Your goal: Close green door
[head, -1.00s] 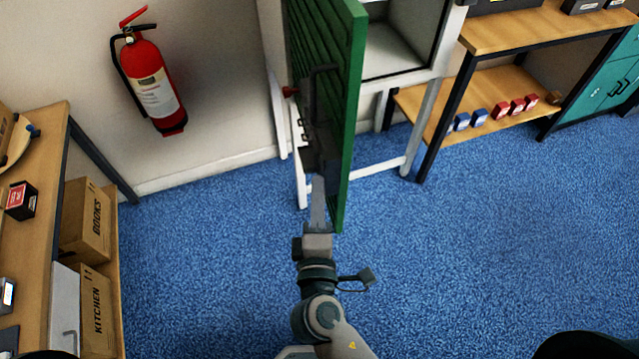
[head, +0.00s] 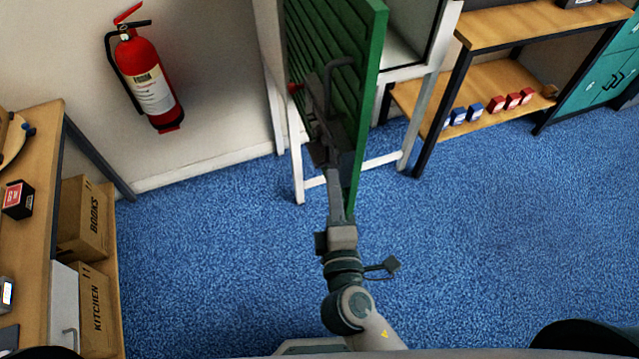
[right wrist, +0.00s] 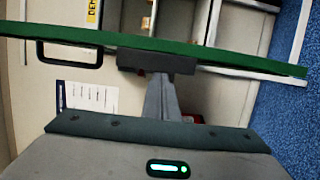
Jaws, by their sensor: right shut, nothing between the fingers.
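The green door (head: 350,100) stands open, swung out from the pale cabinet frame (head: 299,180), with its slatted face turned left. Its dark handle (head: 340,62) is on that face. My right gripper (head: 320,118) is shut and empty, on the handle side of the door, up against or very close to the slatted face. In the right wrist view the door (right wrist: 230,64) runs across the picture, with the handle (right wrist: 42,52) at left. The shut fingers (right wrist: 157,62) meet the door beside the handle, not around it. My left gripper is not in view.
A red fire extinguisher (head: 150,80) hangs on the wall at left. A wooden bench (head: 40,150) with cartons stands at left. A wooden shelf (head: 480,85) with small red and blue boxes is right of the cabinet. The blue carpet (head: 480,220) is clear at right.

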